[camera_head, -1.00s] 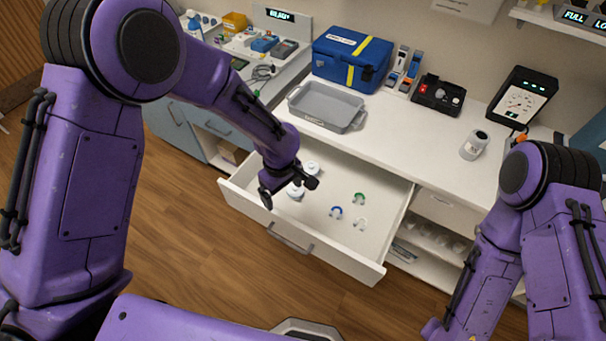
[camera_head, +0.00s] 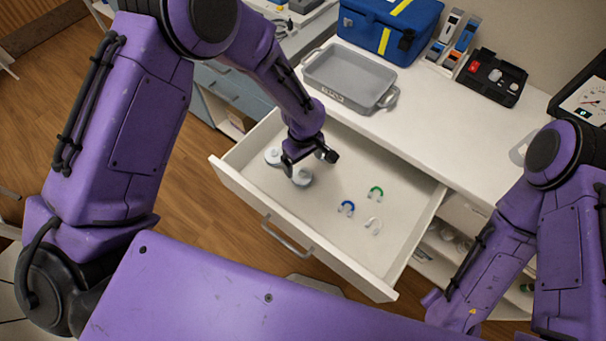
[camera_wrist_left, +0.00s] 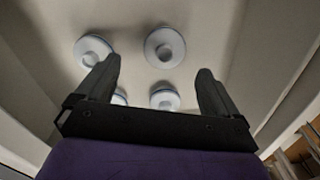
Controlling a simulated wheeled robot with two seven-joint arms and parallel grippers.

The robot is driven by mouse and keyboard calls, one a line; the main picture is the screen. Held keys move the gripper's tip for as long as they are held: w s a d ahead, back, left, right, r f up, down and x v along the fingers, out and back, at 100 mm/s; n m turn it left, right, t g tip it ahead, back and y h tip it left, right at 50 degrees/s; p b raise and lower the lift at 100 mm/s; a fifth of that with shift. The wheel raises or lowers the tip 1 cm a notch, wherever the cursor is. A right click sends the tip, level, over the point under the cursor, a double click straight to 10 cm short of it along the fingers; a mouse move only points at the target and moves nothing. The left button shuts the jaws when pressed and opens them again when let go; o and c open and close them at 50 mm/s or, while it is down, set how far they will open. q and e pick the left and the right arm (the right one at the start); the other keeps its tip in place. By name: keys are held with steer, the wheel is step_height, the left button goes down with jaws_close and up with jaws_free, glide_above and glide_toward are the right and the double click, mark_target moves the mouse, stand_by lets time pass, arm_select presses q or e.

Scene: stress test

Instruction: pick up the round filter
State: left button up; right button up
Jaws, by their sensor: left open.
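Several round white filters lie in the open drawer (camera_head: 345,262). In the head view, one filter (camera_head: 273,155) shows left of my left gripper (camera_head: 309,165) and another filter (camera_head: 302,178) just below it. The left wrist view shows two filters (camera_wrist_left: 93,50) (camera_wrist_left: 164,47) farther off, a third filter (camera_wrist_left: 164,98) between the fingers near the palm, and part of another behind the left finger. My left gripper (camera_wrist_left: 157,72) is open and empty over the drawer, pointing down. My right arm is at the right; its gripper does not show.
Blue (camera_head: 346,207), green (camera_head: 376,192) and white (camera_head: 374,224) horseshoe-shaped pieces lie in the drawer's right part. A grey tray (camera_head: 350,78) and a blue case (camera_head: 392,25) stand on the counter behind. The drawer walls rise around the gripper.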

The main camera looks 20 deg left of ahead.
mark_target(302, 172)
arm_select(q)
steer(key=f, duration=0.2)
steer(key=f+p, duration=0.1)
steer(key=f, duration=0.3)
steer(key=shift+s+a+p, duration=0.1)
steer(key=shift+s+p, duration=0.2)
steer(key=shift+s, duration=0.05)
steer(key=shift+f, duration=0.25)
steer(key=c, duration=1.1)
steer(key=shift+r, duration=0.15)
